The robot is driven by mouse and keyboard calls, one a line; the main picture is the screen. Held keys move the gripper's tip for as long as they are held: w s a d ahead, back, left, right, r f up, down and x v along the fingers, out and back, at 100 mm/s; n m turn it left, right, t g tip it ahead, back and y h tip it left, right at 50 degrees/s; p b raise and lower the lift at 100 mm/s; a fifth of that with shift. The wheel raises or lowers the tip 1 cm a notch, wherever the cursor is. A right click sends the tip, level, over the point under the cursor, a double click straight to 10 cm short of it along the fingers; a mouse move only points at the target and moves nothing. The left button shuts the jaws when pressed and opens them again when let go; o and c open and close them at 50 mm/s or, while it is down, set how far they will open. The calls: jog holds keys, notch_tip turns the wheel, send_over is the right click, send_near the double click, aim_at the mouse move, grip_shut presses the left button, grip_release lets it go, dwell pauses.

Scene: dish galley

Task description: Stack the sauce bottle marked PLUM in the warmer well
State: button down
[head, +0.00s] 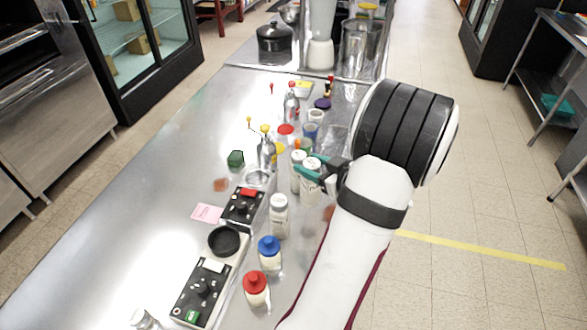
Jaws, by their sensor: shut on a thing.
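My gripper (313,173), with teal fingers, is shut on a white bottle (310,190) at the middle of the steel counter. The arm comes in from the lower right and hides part of that area. No label reading PLUM is legible on any bottle in this view. A dark round well (224,240), apparently the warmer well, sits left of and nearer than the gripper, between two black control panels. It looks empty. Whether the held bottle is lifted or still touches the counter, I cannot tell.
Another white bottle (296,172) stands close beside the gripper. Several dispensers and jars crowd farther back. The counter's left side (120,225) is mostly clear.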

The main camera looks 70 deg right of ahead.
jog(key=s+a+r, duration=0.1)
jog(key=s+r, duration=0.2)
jog(key=s, duration=0.2)
jog(key=w+d+r+n+y, duration=0.1)
jog(key=w+d+r, duration=0.3)
jog(key=w, duration=0.2)
jog(key=w+d+r, duration=0.3)
jog(key=w+d, duration=0.1)
jog(key=w, duration=0.2)
jog(key=w+f+n+t+y, duration=0.2)
jog(key=w+f+n+y, duration=0.15)
jog(key=w+f, duration=0.45)
notch_tip(320, 180, down, 8)
jog(key=w+a, duration=0.1)
jog(key=w, duration=0.1)
jog(key=shift+f+y, duration=0.15)
jog(key=shift+y, duration=0.1)
